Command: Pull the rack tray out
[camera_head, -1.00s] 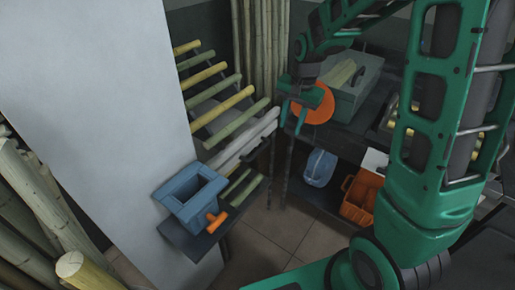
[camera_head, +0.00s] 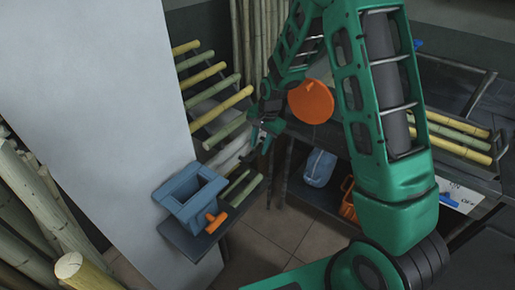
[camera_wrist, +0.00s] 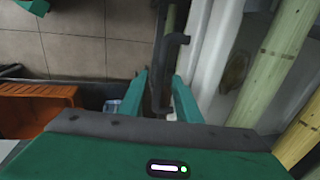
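The rack tray (camera_head: 228,158) is a pale white-grey panel low on the rack, partly hidden by my arm in the head view. In the wrist view its white front (camera_wrist: 208,50) shows with a dark bar handle (camera_wrist: 160,65) on it. My gripper (camera_head: 257,142) is at the tray's right end in the head view. In the wrist view my gripper (camera_wrist: 160,74) has its two green fingers apart, one on each side of the handle. Gaps show between the fingers and the bar. The depth of the fingers around the bar is hard to tell.
Yellow and green canes (camera_head: 222,105) lie on the rack above the tray. A blue-grey box (camera_head: 190,195) with an orange handle stands on a shelf in front. A table with an orange crate (camera_head: 347,205) beneath is at right. Tiled floor (camera_head: 275,228) is open between.

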